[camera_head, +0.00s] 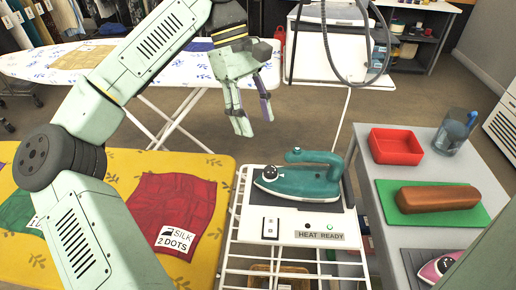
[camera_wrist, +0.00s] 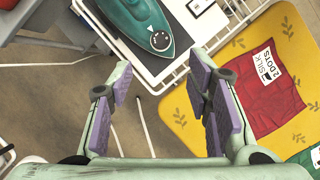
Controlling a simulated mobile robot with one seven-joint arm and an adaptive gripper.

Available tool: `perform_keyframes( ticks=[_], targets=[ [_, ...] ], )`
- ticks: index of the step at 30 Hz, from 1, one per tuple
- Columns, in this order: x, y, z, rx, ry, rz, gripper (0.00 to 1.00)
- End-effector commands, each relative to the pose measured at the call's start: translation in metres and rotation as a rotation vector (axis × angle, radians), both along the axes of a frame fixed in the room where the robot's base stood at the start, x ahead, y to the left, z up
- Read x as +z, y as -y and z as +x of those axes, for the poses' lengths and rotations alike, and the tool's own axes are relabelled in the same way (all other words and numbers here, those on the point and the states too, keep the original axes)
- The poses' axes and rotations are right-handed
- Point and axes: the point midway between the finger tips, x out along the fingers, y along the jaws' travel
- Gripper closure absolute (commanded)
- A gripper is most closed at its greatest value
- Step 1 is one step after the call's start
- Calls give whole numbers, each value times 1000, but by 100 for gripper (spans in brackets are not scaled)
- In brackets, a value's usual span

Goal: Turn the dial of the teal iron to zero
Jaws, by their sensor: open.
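The teal iron (camera_head: 312,183) rests on a white stand (camera_head: 340,218) with its tip toward the left. Its round dial (camera_head: 269,172) is black and white and sits near that tip. In the wrist view the iron (camera_wrist: 133,14) is at the top, with the dial (camera_wrist: 160,41) facing the camera; its setting is too small to read. My gripper (camera_head: 256,122) is open and empty, pointing down, above and apart from the iron. In the wrist view, my gripper's purple-padded fingers (camera_wrist: 160,78) are spread below the dial in the picture.
The stand carries a switch (camera_head: 270,227) and a "HEAT READY" label (camera_head: 320,236) with a green light. A yellow board (camera_head: 110,168) with red cloth (camera_head: 172,208) lies left. A grey table (camera_head: 408,172) at right holds a red tray (camera_head: 396,146) and a brown block (camera_head: 438,198).

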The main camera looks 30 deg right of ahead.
Motion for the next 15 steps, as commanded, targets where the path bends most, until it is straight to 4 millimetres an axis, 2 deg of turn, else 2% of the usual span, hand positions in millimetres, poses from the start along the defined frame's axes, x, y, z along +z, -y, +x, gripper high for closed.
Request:
perform_keyframes(
  ticks=[15],
  targets=[
    [-73,6,-31,-5,-4,1,55]
  ],
)
